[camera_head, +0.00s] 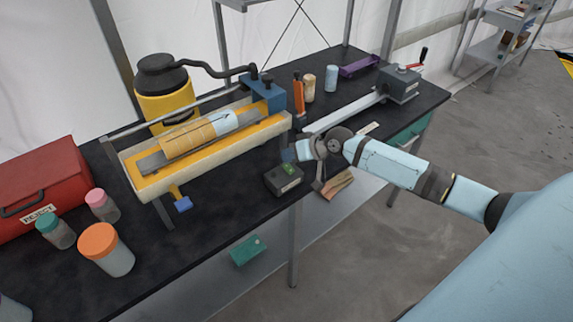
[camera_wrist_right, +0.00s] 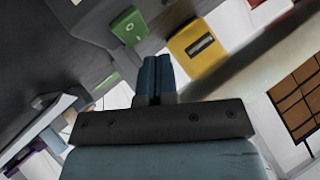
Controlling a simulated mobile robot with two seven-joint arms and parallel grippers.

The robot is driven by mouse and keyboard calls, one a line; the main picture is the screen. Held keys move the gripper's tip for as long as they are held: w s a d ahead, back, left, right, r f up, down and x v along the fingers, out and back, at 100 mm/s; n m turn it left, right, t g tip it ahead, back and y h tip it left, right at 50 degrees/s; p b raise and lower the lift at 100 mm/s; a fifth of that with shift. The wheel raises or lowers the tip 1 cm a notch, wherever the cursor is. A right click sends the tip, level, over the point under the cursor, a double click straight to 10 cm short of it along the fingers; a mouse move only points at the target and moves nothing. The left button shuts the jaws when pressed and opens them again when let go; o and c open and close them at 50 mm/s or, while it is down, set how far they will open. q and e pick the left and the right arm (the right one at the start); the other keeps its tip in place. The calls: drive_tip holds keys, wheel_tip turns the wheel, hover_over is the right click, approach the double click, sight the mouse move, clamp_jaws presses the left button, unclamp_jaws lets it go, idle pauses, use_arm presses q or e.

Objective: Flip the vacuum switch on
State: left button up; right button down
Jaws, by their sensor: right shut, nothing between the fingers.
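A small dark switch box (camera_head: 284,184) sits near the front edge of the black bench, with a green switch (camera_head: 289,169) on top. In the right wrist view the green switch (camera_wrist_right: 129,27) shows at upper left, with a pale round mark; I cannot tell its position. My right gripper (camera_head: 289,156) is just behind and above the box, its blue fingers (camera_wrist_right: 155,75) shut and empty. The fingertips look close to the switch but apart from it in the wrist view. A yellow canister vacuum (camera_head: 165,100) with a black lid and hose stands behind. My left gripper is not in view.
A yellow-framed fixture (camera_head: 205,155) holding a cylinder lies left of the box. Jars (camera_head: 106,250) and a red reject box (camera_head: 42,188) stand at left. A grey clamp device (camera_head: 398,85) is at the back right. Open floor lies right of the bench.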

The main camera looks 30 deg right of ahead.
sight(292, 168)
drive_tip(key=shift+f, duration=0.15)
drive_tip(key=shift+f, duration=0.25)
drive_tip(key=shift+w+f+b, duration=0.15)
drive_tip(key=shift+f+b, duration=0.25)
drive_tip(key=shift+b, duration=0.05)
idle(0.7)
drive_tip(key=shift+r, duration=0.15)
drive_tip(key=shift+s+r+p, duration=0.2)
drive_tip(key=shift+r+p, duration=0.55)
drive_tip(key=shift+p, duration=0.1)
drive_tip(key=r+p, duration=0.3)
drive_tip(key=s+r+p, duration=0.1)
drive_tip(key=r, duration=0.1)
drive_tip(key=shift+p, duration=0.4)
drive_tip(key=shift+f, duration=0.1)
